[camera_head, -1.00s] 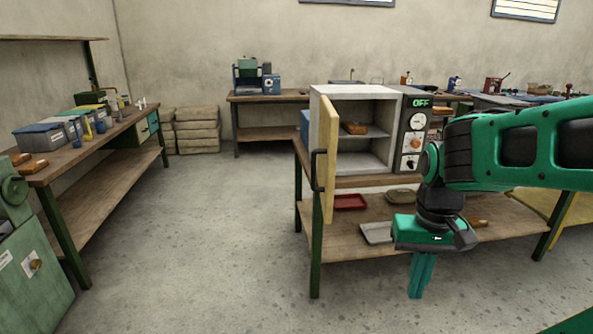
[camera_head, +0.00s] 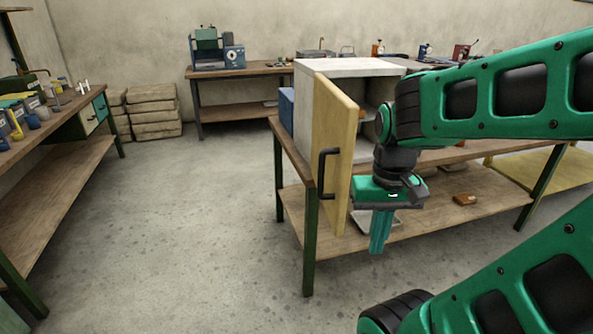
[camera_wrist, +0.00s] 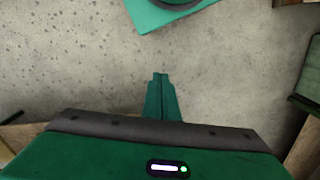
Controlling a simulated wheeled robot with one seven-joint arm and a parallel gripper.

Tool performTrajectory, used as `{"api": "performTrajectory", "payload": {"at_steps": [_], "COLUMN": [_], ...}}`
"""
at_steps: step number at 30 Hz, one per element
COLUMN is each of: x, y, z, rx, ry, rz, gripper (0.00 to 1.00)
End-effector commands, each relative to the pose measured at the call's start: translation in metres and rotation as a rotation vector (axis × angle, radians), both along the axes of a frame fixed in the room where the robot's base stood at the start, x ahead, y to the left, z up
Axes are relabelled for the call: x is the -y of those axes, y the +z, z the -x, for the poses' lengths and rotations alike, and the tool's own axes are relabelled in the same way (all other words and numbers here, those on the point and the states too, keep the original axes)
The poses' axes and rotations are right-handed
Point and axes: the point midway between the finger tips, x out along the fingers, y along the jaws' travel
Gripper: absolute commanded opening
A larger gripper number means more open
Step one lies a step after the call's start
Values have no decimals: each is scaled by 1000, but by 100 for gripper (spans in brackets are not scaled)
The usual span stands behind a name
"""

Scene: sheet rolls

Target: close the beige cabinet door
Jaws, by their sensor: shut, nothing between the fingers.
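The beige cabinet door (camera_head: 334,150) stands wide open in the head view, swung out toward me, with a black handle (camera_head: 327,172) on its outer face. The grey-white cabinet (camera_head: 340,67) behind it sits on a wooden workbench; its inside is mostly hidden by the door and my arm. My gripper (camera_head: 378,248) points down, shut and empty, just right of the door's lower part in the picture. I cannot tell whether it touches the door. In the wrist view my shut fingers (camera_wrist: 160,80) show over the concrete floor, and the door is not clearly seen.
The workbench's dark green leg (camera_head: 308,245) stands below the door. A blue box (camera_head: 286,108) is left of the cabinet. Another bench (camera_head: 60,165) runs along the left, with stacked sacks (camera_head: 150,112) beyond. The floor between the benches is clear.

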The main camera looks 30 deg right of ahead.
Motion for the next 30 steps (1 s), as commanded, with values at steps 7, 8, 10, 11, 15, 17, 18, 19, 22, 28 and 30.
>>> {"api": "performTrajectory", "payload": {"at_steps": [7, 8, 10, 11, 15, 17, 18, 19, 22, 28, 30], "x": [0, 0, 0, 0, -6, -13, -19, -26, -48, -71, -68], "y": [0, 0, 0, 1, 7, 8, 10, 12, 20, 42, 51], "z": [0, 0, 0, 2, -13, -35, -51, -65, -110, -175, -190], "rx": [0, 0, 1, 5, 60, 98, 128, 152, 231, 294, 288], "ry": [0, 0, 0, 4, 77, 137, 180, 213, 305, 264, 184], "rz": [0, 0, 1, 2, 34, 56, 72, 85, 124, 196, 225], "gripper": [0, 0, 0, 0, 0, 0, 0, 0, 0, 0, 0]}}
